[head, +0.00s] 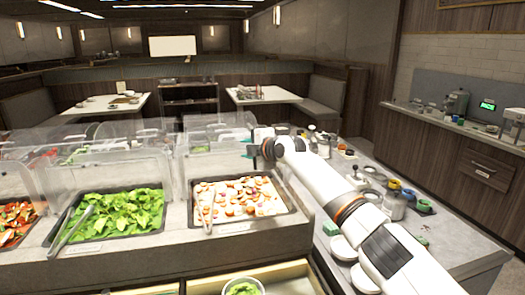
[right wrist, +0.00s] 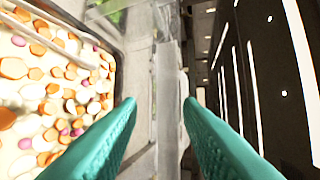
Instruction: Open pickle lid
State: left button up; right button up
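The tray of mixed orange, white and pink slices, which look like pickles (head: 245,193), sits in the counter with tongs on its left. The slices also fill the left of the right wrist view (right wrist: 45,85). A clear lid panel (head: 212,163) stands behind this tray in the head view. My right gripper (head: 255,150) is at the back right of the tray, beside the panel. Its teal fingers are apart in the right wrist view (right wrist: 158,105). A pale, see-through strip shows between them; I cannot tell whether they touch it. My left gripper is out of view.
A tray of green leaves (head: 120,212) with tongs lies to the left, with clear covers behind. A small bowl of greens (head: 243,288) is at the front. Jars and cups (head: 395,203) crowd the right counter beside my right arm.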

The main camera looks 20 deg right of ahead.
jog(key=b+v, duration=0.3)
jog(key=v, duration=0.8)
jog(key=shift+b, duration=0.3)
jog(key=shift+a+r, duration=0.1)
